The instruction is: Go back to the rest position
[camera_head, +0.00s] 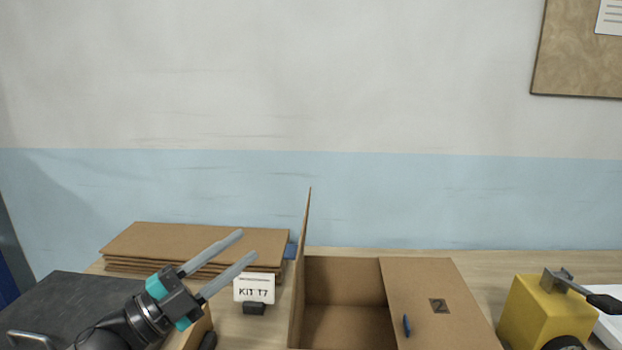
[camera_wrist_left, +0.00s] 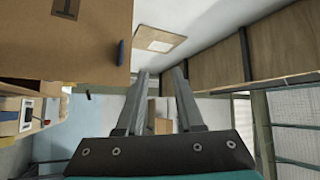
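My left gripper (camera_head: 240,248) is in the lower left of the head view, raised in front of the stacked cardboard. Its two grey fingers are apart with nothing between them. In the left wrist view the same fingers (camera_wrist_left: 160,75) stand apart and empty. My right gripper does not show in either view.
An open cardboard box (camera_head: 345,282) stands at the bottom middle, one flap upright, another (camera_head: 440,290) spread right with a blue object (camera_head: 407,325) on it. Flat cardboard (camera_head: 200,243) and a "KIT T7" sign (camera_head: 254,290) are left. A yellow dispenser (camera_head: 535,315) is right.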

